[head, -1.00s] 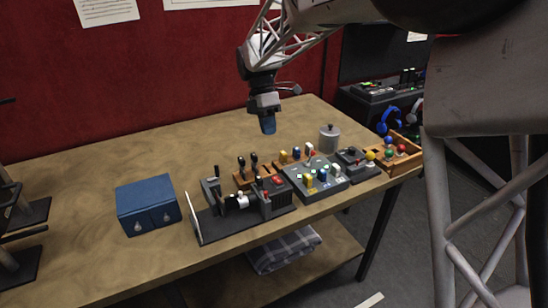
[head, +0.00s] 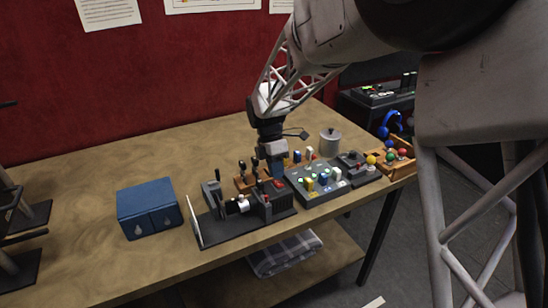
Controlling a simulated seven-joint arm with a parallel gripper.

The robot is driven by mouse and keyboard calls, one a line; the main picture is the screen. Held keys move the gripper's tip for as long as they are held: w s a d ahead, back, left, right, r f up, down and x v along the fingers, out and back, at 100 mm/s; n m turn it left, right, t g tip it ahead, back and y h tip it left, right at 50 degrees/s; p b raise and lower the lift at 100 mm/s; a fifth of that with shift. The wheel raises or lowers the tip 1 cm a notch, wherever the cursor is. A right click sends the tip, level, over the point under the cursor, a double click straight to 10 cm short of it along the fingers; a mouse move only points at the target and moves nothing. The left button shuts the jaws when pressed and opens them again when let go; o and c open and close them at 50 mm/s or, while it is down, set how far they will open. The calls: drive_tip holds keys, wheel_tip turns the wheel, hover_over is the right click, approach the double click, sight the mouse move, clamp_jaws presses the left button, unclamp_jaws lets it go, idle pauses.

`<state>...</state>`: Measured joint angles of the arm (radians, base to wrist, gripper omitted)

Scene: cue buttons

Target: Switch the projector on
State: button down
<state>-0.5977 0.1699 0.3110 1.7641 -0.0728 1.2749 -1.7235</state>
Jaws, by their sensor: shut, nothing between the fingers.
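The projector is a dark box (head: 268,207) with a white lens (head: 243,204). It stands on a dark base facing a thin white screen (head: 194,221). A red part (head: 278,184) shows on its top. My gripper (head: 277,175) points down, shut and empty, at the back of the projector, close to the red part. I cannot tell whether it touches the projector. It partly hides the levers behind. I cannot tell whether the projector is lit.
A grey panel with coloured switches (head: 305,200) is right of the projector. Levers on a wooden base (head: 242,183) stand behind it. A blue box (head: 148,208) is left, a grey lidded pot (head: 330,143) behind right, and a wooden tray of balls (head: 400,167) far right. The back left table is clear.

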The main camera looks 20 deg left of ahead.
sight(278, 184)
drive_tip(key=shift+x, duration=1.05)
